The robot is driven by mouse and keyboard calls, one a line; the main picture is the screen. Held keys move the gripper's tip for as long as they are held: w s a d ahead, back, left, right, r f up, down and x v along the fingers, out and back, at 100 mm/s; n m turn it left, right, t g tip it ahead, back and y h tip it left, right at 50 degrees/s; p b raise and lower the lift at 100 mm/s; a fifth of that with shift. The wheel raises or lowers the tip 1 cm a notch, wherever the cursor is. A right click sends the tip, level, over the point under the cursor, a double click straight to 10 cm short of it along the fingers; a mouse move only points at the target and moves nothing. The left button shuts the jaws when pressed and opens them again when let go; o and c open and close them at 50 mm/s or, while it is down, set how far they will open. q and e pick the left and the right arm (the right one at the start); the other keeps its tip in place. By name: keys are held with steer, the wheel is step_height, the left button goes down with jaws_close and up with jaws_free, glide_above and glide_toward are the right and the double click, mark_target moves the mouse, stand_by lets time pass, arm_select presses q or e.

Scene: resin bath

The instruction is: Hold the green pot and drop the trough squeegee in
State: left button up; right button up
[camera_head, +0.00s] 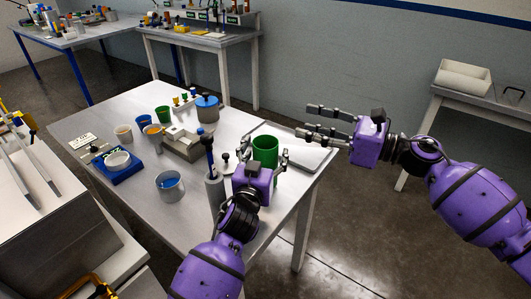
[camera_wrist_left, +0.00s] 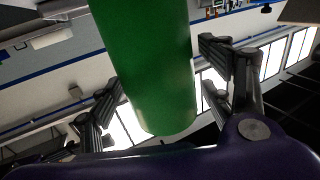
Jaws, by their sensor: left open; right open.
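The green pot (camera_head: 265,148) stands upright near the right edge of the table. My left gripper (camera_head: 254,158) is open, with its fingers around the pot's near side. In the left wrist view the pot (camera_wrist_left: 150,65) is between the spread fingers (camera_wrist_left: 165,95); whether they touch it I cannot tell. My right gripper (camera_head: 307,121) is open and empty, to the right of the pot, beyond the table edge. A tool with a dark blue handle (camera_head: 209,145) stands in a grey holder (camera_head: 214,188) left of my left gripper; I cannot tell if it is the trough squeegee.
On the table (camera_head: 135,210) are a smaller green cup (camera_head: 163,114), a blue cup (camera_head: 145,121), a grey cup with blue contents (camera_head: 169,186), a white bowl on a blue base (camera_head: 118,162) and a blue-lidded jar (camera_head: 207,108).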

arm_select(q)
steer(key=v, duration=0.7)
steer(key=shift+s, duration=0.2)
steer(key=shift+s+d, duration=0.1)
